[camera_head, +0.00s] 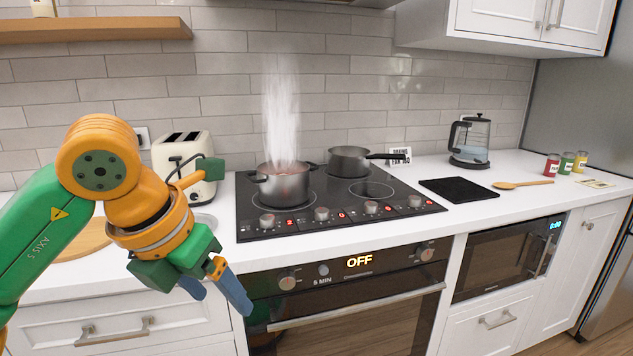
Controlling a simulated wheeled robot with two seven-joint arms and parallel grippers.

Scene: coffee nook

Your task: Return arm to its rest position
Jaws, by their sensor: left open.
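My left arm, green and orange, comes in from the left. Its gripper (217,290) has blue fingers that point down and stand apart, with nothing between them. It hangs in front of the counter edge, left of the oven door. My right gripper does not show in the head view.
A steaming pot (283,186) and a saucepan (349,163) stand on the black cooktop (325,200). A toaster (183,160) is behind my left gripper. A kettle (469,141), a black mat (458,190), a wooden spoon (522,184) and small jars (567,163) are at right.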

